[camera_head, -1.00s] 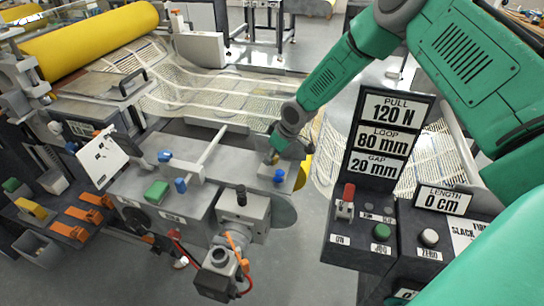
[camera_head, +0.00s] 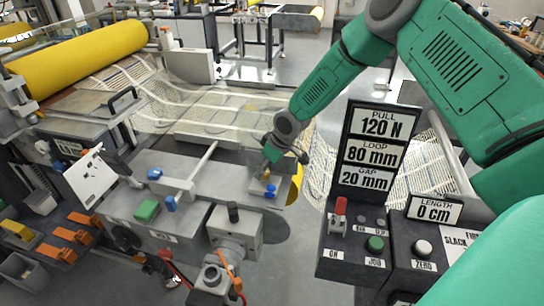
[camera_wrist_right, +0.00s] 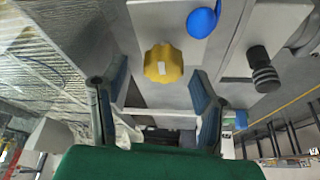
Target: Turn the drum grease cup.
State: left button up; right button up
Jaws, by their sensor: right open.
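The drum grease cup appears to be the yellow scalloped knob (camera_wrist_right: 163,63) with a small pale mark on its top, in the right wrist view. In the head view a small yellow piece (camera_head: 266,175) shows just below my right gripper (camera_head: 272,160), at the right end of the grey machine top. In the wrist view my right gripper (camera_wrist_right: 158,88) is open, its two blue-grey fingers apart and nothing between them. The knob lies just beyond the fingertips, roughly centred between them. My left gripper is not in view.
A blue knob (camera_head: 270,191) sits close beside the yellow one and also shows in the wrist view (camera_wrist_right: 202,22). A black ribbed knob (camera_head: 233,212) stands nearby. The control panel (camera_head: 362,240) with its tall sign stands to the right. White mesh (camera_head: 225,110) lies behind.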

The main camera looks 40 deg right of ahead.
notch_tip(320, 180, up, 9)
send_over(272, 197)
jog(key=w+d, duration=0.2)
jog(key=d, duration=0.1)
jog(key=shift+s+d+r, duration=0.1)
jog(key=shift+d+r, duration=0.1)
jog(key=s+a+f+m+g+b, duration=0.1)
jog(key=s+a+f+b, duration=0.1)
jog(key=s+a+f, duration=0.4)
jog(key=s+a+f+b, duration=0.1)
jog(key=s+f+b, duration=0.2)
jog(key=f, duration=0.4)
jog(key=s+a+f+m+g+b, duration=0.1)
jog(key=s+a+f+b, duration=0.1)
jog(key=s+a+f, duration=0.4)
jog(key=s+d+f+m+h+b, duration=0.1)
jog(key=s+f+b, duration=0.2)
jog(key=s+f, duration=0.3)
jog(key=s+f+m+g+b, duration=0.1)
jog(key=s+f+b, duration=0.3)
jog(key=s, duration=1)
notch_tip(272, 197, down, 3)
jog(key=shift+d+f+h, duration=0.2)
jog(key=shift+d+h, duration=0.15)
jog(key=shift+h, duration=0.05)
